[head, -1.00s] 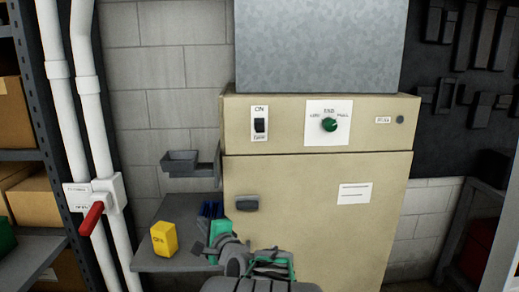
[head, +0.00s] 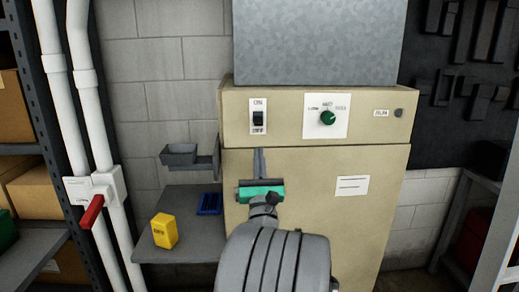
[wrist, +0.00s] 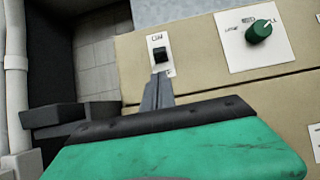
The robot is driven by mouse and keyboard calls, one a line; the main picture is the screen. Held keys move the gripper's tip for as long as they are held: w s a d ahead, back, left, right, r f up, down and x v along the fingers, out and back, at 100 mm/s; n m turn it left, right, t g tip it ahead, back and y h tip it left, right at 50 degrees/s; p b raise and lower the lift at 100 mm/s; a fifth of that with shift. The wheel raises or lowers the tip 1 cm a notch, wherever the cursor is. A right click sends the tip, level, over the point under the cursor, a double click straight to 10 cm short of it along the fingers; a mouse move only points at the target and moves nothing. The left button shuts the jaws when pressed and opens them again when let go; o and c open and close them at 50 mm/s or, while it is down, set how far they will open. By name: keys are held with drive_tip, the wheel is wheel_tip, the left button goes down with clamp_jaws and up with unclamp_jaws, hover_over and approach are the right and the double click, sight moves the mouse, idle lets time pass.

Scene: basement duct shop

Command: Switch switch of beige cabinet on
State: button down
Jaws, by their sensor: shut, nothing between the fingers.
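The beige cabinet (head: 380,175) stands in the middle of the head view. Its black rocker switch (head: 258,118) sits on a white plate at the upper left of its front, with "ON" printed above and a second label below. The switch also shows in the wrist view (wrist: 160,55). My gripper (head: 259,152) is shut and empty, its fingers pointing up just below the switch plate. In the wrist view my fingertips (wrist: 159,82) appear just under the switch. I cannot tell whether they touch the cabinet. The cabinet's handle is hidden behind my gripper.
A green knob (head: 328,117) is on a white plate right of the switch. A side shelf (head: 185,205) holds a yellow block (head: 164,231) and a blue tray (head: 209,204). A grey bin (head: 179,154) is above. White pipes with a red-handled valve (head: 91,211) stand left.

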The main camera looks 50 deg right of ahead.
sight(258, 121)
drive_tip(key=p+x, duration=0.4)
drive_tip(key=x, duration=0.2)
drive_tip(key=shift+w+d+r, duration=0.1)
drive_tip(key=shift+w+r, duration=0.05)
drive_tip(key=shift+r, duration=0.2)
drive_tip(key=shift+w+d+p, duration=0.25)
drive_tip(key=shift+d+p, duration=0.05)
